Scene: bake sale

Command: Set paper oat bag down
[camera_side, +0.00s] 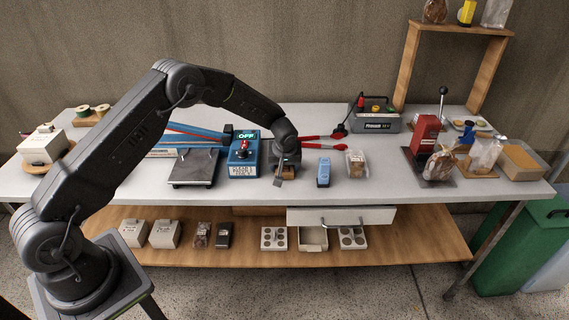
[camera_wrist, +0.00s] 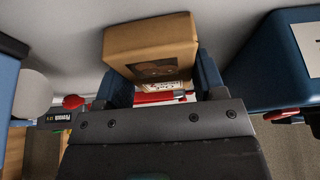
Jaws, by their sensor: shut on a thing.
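The paper oat bag (camera_wrist: 150,36) is a tan, boxy bag with a printed picture label on its near face, seen in the wrist view. My gripper (camera_wrist: 158,66) is shut on it, with a dark blue finger on each side. In the side view my gripper (camera_side: 283,172) is low over the middle of the white table (camera_side: 225,205), just right of a blue device. There the bag is mostly hidden by my gripper. I cannot tell whether the bag touches the tabletop.
The blue device (camera_side: 245,168) with a lit display stands close on the left, and a flat scale (camera_side: 194,167) beyond it. A small blue item (camera_side: 323,172) and a clear packet (camera_side: 356,163) stand to the right. Red-handled tools (camera_side: 318,138) lie behind. The table's front strip is clear.

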